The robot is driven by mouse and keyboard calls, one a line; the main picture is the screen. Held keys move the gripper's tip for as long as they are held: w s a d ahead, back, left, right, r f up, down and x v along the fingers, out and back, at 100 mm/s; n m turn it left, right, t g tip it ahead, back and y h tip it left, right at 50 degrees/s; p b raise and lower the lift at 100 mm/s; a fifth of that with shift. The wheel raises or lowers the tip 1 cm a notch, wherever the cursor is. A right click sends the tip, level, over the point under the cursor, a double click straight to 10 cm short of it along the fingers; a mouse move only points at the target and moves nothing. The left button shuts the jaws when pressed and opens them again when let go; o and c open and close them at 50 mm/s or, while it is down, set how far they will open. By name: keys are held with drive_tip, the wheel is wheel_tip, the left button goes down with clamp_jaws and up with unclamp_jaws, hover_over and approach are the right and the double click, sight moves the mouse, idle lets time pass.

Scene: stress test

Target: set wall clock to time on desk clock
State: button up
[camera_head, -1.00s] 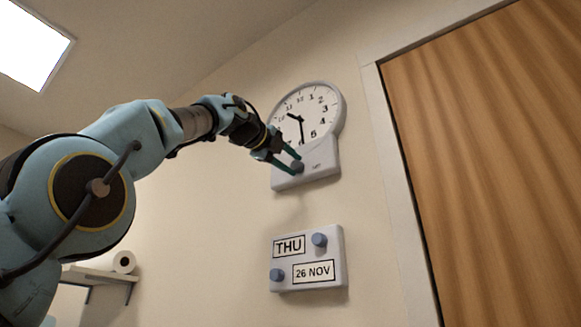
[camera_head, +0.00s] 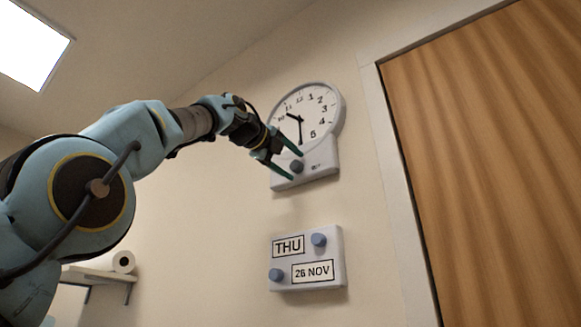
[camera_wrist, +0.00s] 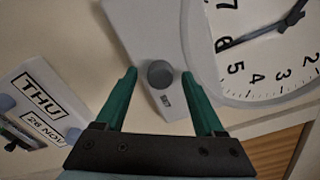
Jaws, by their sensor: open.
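The wall clock (camera_head: 326,118) is a round white dial on a grey base plate, high on the wall. Its short hand points near 10 and its long hand near 6. A round grey knob (camera_head: 297,166) sits on the plate below the dial. My gripper (camera_head: 297,168) is open, with its green fingertips on either side of the knob. In the wrist view the knob (camera_wrist: 159,74) lies between the fingers with a gap on each side. Part of the dial (camera_wrist: 270,60) shows at the right there. No desk clock is in view.
A calendar panel (camera_head: 335,262) reading THU and 26 NOV, with two blue knobs, hangs below the clock. A wooden door (camera_head: 490,150) in a white frame (camera_head: 388,170) is at the right.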

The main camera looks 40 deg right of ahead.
drive_tip(key=shift+a, duration=0.1)
drive_tip(key=b+v, duration=0.5)
drive_tip(key=v, duration=0.5)
drive_tip(key=shift+a, duration=0.3)
drive_tip(key=shift+s, duration=0.1)
